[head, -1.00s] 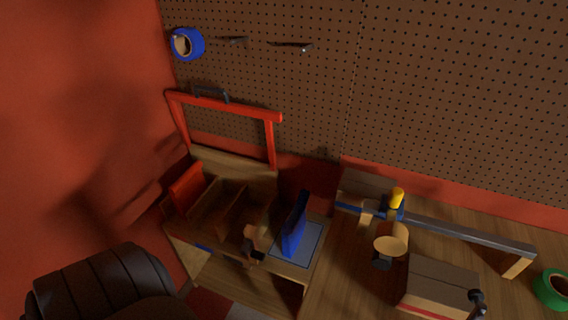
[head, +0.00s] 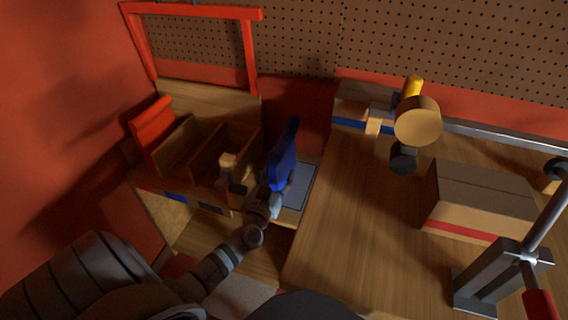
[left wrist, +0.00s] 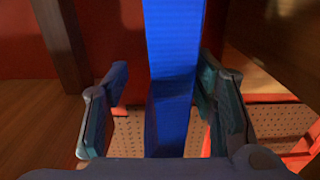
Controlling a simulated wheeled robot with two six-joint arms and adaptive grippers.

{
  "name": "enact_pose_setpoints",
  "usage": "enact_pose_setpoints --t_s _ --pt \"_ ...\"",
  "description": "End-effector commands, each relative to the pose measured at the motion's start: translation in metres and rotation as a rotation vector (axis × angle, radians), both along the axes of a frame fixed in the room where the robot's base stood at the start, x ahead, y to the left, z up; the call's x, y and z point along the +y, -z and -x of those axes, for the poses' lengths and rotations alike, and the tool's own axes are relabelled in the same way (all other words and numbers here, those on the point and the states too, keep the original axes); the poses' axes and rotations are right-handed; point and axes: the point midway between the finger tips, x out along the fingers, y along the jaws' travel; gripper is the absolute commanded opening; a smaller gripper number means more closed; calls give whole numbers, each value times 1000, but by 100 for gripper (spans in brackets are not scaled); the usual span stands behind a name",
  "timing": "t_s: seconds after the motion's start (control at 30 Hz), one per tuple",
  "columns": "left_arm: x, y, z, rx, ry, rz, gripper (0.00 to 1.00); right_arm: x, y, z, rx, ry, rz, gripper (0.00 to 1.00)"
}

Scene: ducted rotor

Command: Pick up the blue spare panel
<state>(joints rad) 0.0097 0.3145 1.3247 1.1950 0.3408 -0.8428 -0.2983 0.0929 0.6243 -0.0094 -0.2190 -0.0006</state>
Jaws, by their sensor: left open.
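The blue spare panel (head: 284,153) stands upright and slightly tilted on the blue-grey pad at the right end of the wooden stand. My left gripper (head: 275,195) is at the panel's near lower part. In the left wrist view the panel (left wrist: 172,60) rises between the two fingers of the left gripper (left wrist: 164,85). The fingers are open, with a gap showing on the left side; the right finger is close to the panel, and I cannot tell whether it touches. The panel's foot is partly hidden by the gripper. My right gripper is not in view.
A blue-grey pad (head: 299,190) lies under the panel. A wooden divided tray (head: 214,148) with a red panel (head: 151,128) stands to the left. A cardboard box (head: 478,195) and a grey clamp-like fixture (head: 487,278) are on the bench to the right.

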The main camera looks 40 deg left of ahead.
Motion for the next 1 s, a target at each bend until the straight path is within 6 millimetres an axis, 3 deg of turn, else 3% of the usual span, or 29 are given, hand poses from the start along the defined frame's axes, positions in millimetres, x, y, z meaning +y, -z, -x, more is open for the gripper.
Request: enact_pose_setpoints --t_s 0.23,0.5,0.8,1.0 --pt "20 -2 -40 -3 0 0 52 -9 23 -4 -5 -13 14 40" --pt "22 -5 -46 0 0 -1 50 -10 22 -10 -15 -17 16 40" --pt "22 -5 -46 0 0 0 2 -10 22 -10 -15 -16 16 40" --pt "22 -5 -46 -1 0 0 0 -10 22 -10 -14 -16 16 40"
